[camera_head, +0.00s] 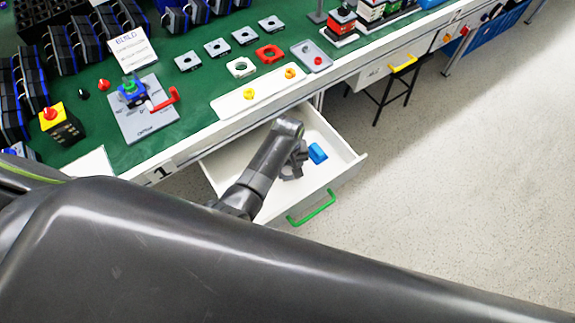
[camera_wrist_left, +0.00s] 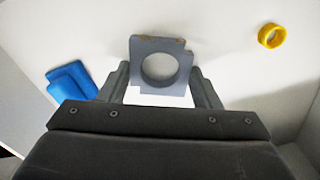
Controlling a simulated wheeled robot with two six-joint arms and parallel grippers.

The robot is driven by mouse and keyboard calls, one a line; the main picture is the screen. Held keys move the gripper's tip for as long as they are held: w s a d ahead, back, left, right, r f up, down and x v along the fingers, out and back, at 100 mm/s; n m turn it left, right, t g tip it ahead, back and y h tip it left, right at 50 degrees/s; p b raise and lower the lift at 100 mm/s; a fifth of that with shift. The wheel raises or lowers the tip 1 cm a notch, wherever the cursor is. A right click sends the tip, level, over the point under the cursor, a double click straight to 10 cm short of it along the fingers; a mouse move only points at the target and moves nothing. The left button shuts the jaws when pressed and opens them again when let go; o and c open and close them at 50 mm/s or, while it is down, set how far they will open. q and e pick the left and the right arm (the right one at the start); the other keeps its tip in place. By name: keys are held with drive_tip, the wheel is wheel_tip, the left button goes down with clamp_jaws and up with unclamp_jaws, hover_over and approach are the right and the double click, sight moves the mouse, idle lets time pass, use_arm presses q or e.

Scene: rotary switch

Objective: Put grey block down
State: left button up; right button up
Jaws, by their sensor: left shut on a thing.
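A grey block (camera_wrist_left: 160,44) with a round hole sits between the two fingers of my left gripper (camera_wrist_left: 159,78) in the left wrist view. The fingers are shut on its sides. In the head view my left gripper (camera_head: 297,165) reaches down into an open white drawer (camera_head: 337,178) under the workbench. The block is hard to tell from the gripper there. I cannot tell whether the block touches the drawer floor. My right gripper is not in view.
A blue piece (camera_head: 317,153) lies in the drawer beside the gripper, and a yellow ring (camera_wrist_left: 272,36) lies in the drawer too. The drawer has a green handle (camera_head: 312,208). The green bench top (camera_head: 190,90) above holds switch parts.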

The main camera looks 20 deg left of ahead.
sight(288, 171)
use_arm(q)
drive_tip(key=shift+f, duration=0.15)
drive_tip(key=o, duration=1.1)
drive_tip(key=shift+c, duration=0.2)
drive_tip(key=shift+r, duration=0.45)
wheel_tip(288, 171, up, 12)
drive_tip(key=shift+f+p, duration=0.25)
drive_tip(key=shift+p, duration=0.7)
